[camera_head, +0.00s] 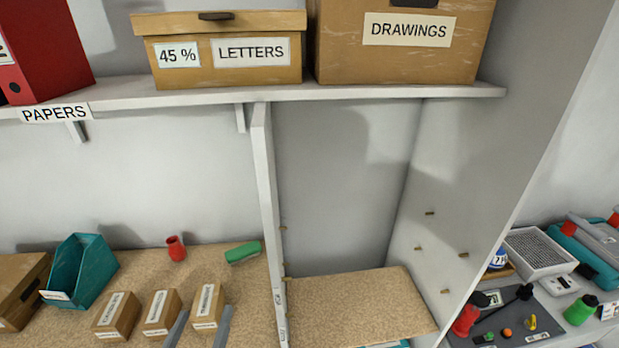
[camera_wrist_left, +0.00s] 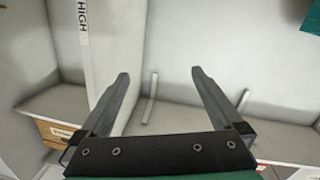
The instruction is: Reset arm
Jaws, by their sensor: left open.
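My left gripper (camera_head: 202,318) shows at the bottom edge of the head view as two grey fingertips. They stand apart, in front of the small labelled boxes on the lower left shelf. In the left wrist view the left gripper (camera_wrist_left: 160,77) is open, with nothing held between its fingers; a white wall and a shelf edge lie beyond. Most of the left arm is out of the head view. My right gripper shows in neither view.
A white upright divider (camera_head: 268,200) stands right of the fingers. Boxes marked LETTERS (camera_head: 222,75) and DRAWINGS (camera_head: 400,62) sit above.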

